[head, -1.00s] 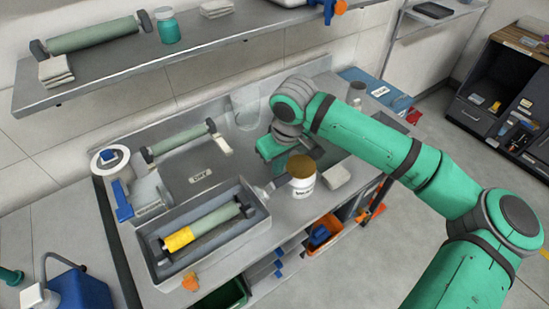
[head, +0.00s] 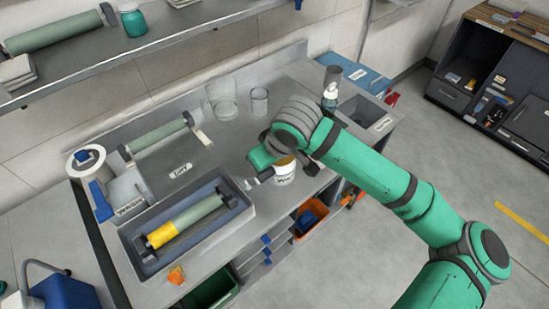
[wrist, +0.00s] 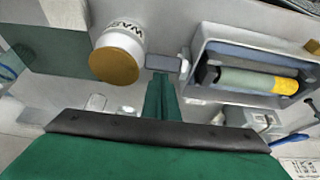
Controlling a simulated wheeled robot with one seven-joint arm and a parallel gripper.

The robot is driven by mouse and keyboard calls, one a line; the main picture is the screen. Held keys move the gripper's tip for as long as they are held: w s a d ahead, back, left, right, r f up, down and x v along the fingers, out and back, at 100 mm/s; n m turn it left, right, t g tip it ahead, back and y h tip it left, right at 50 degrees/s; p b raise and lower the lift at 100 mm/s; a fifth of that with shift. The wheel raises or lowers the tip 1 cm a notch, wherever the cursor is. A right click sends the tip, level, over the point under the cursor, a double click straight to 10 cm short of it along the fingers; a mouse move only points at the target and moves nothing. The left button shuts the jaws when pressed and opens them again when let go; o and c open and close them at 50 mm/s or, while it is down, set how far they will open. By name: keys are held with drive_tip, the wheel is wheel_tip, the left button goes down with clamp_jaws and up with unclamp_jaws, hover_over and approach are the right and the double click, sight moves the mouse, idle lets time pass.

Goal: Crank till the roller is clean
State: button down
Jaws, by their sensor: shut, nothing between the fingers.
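A roller (head: 195,214) lies in a grey tray (head: 135,252). Its left part is covered with yellow ink (head: 172,228) and the rest is grey-green. In the wrist view the same roller (wrist: 245,80) shows, yellow at the right end. A grey crank handle (wrist: 168,62) sticks out from the tray's end, beside the jar; the head view shows it (head: 250,183) at the tray's right end. My gripper (head: 256,172) is above the bench there. In the wrist view its fingers (wrist: 162,80) are shut and empty, close to the handle; contact cannot be told.
A white jar (head: 285,175) with a brown lid stands close beside my gripper, partly hidden by my arm. A second roller (head: 158,137) is behind the tray. An orange piece (head: 176,275) lies in front.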

drive_tip(key=shift+s+d, duration=0.1)
idle(0.4)
drive_tip(key=shift+w+a+r, duration=0.3)
drive_tip(key=w+a+r+v, duration=0.1)
drive_tip(key=v, duration=1)
drive_tip(key=shift+w+a, duration=0.4)
drive_tip(key=shift+a, duration=0.1)
